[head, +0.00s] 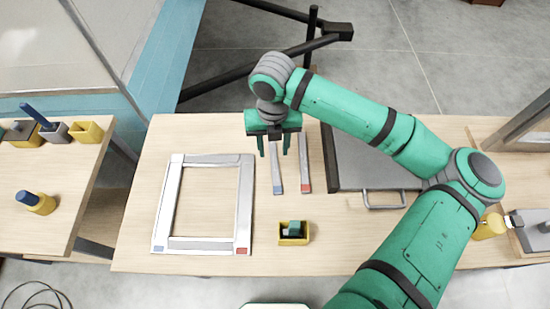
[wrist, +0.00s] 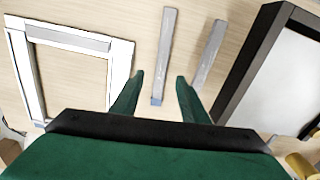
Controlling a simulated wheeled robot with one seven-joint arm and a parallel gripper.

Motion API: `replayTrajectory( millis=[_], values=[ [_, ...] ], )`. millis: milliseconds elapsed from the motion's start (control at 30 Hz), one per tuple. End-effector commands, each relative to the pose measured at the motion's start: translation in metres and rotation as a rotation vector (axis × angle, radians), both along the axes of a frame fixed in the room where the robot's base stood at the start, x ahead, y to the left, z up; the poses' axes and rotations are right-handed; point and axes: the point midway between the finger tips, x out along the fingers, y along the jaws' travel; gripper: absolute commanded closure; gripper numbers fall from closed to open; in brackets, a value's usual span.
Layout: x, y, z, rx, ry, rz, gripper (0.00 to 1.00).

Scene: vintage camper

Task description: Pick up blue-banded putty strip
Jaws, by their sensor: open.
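The blue-banded putty strip (head: 277,174) is a thin grey bar with a blue band at its near end, lying on the wooden table. My gripper (head: 274,154) is above it, pointing down, open and empty. In the wrist view the strip (wrist: 166,50) lies between and beyond the open fingertips (wrist: 160,75), its blue end toward my gripper. In the head view the gripper partly hides its far part. A similar strip with a red band (head: 304,165) lies just to its right.
A white rectangular frame (head: 162,205) with blue and red corner marks lies to the left. A yellow box (head: 293,241) holding a green item stands in front. A dark-edged panel with a handle (head: 384,200) lies to the right. A side table (head: 75,180) holds small yellow containers.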

Motion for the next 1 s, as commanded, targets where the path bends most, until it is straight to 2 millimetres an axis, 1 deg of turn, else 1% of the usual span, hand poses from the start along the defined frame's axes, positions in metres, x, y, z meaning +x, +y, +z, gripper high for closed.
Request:
replayTrajectory(
  millis=[100,267,367,500,600,700,933,967,1000],
  values=[
    [0.000,0.001,-0.012,0.000,-0.001,0.001,0.59],
    [0.001,0.000,-0.021,-0.001,-0.001,0.000,0.59],
    [0.002,-0.002,-0.032,0.000,-0.001,-0.002,0.59],
    [0.005,-0.005,-0.053,0.000,0.000,-0.002,0.59],
    [0.005,-0.004,-0.063,0.001,-0.001,-0.002,0.59],
    [0.005,-0.004,-0.069,0.000,-0.002,-0.002,0.59],
    [0.005,-0.004,-0.069,0.000,-0.002,-0.002,0.59],
    [0.005,-0.004,-0.069,0.000,-0.002,-0.002,0.67],
    [0.005,-0.004,-0.069,0.000,-0.002,-0.002,0.76]
  ],
)
